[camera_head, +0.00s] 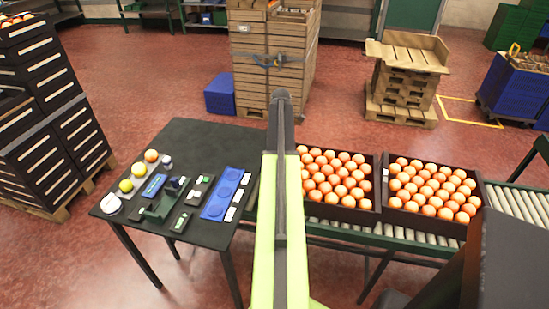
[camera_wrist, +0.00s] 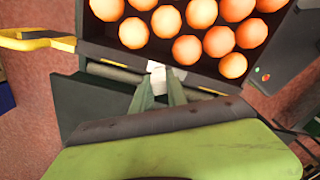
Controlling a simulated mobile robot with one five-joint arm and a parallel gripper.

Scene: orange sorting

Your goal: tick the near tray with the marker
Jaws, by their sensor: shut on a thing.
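In the wrist view my gripper (camera_wrist: 160,92) points its two green fingers at the front wall of a dark tray of oranges (camera_wrist: 115,55). The fingers are close together, shut on the marker, which is largely hidden between them. A small white patch (camera_wrist: 155,67) shows at the fingertips against the tray wall; I cannot tell whether it is a label or part of the marker, or whether anything touches. In the head view two dark trays of oranges, a left one (camera_head: 345,213) and a right one (camera_head: 432,224), stand side by side. My gripper is not visible there.
The trays stand on a roller conveyor (camera_head: 520,205). A black table (camera_head: 195,135) at left holds fruit, small tools and a blue mat (camera_head: 217,207). Dark stacked crates (camera_head: 50,110) stand far left. A yellow bar (camera_wrist: 35,42) shows left of the tray in the wrist view.

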